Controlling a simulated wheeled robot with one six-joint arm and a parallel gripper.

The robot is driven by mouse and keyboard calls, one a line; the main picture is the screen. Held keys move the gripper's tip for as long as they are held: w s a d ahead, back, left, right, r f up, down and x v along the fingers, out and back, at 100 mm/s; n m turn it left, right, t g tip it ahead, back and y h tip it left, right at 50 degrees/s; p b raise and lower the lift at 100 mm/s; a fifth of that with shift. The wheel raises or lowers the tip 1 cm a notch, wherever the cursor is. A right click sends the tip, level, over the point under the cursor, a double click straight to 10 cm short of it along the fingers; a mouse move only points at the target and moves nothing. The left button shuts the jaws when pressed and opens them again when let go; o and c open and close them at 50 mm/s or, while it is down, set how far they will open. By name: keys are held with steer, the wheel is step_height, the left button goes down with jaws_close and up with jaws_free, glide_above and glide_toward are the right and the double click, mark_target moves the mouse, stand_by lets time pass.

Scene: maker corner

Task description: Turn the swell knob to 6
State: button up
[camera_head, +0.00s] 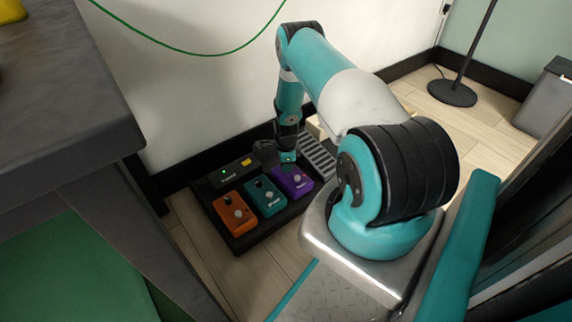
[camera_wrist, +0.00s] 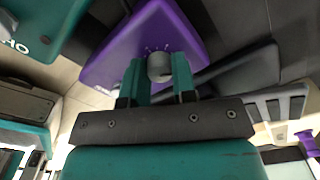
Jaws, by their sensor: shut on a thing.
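The purple pedal (camera_head: 292,184) sits at the right of a row of three pedals on a dark pedalboard (camera_head: 235,243). I cannot read its label, so I cannot confirm that it is the swell one. My gripper (camera_head: 288,158) is low over its far end. In the wrist view the purple pedal (camera_wrist: 118,62) has a round grey knob (camera_wrist: 160,66) with small tick marks beside it. My gripper (camera_wrist: 159,74) has its teal fingers on both sides of this knob, shut on it. The knob's pointer and the numbers are not readable.
A teal pedal (camera_head: 264,197) and an orange pedal (camera_head: 235,214) sit to the left on the board. A black box with a green light (camera_head: 231,174) lies behind them. The wall rises close behind the board. A dark table (camera_head: 70,100) stands at the left.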

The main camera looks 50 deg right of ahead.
steer(key=o, duration=0.9)
step_height(320, 180, up, 17)
steer(key=p, duration=0.8)
steer(key=shift+r, duration=0.2)
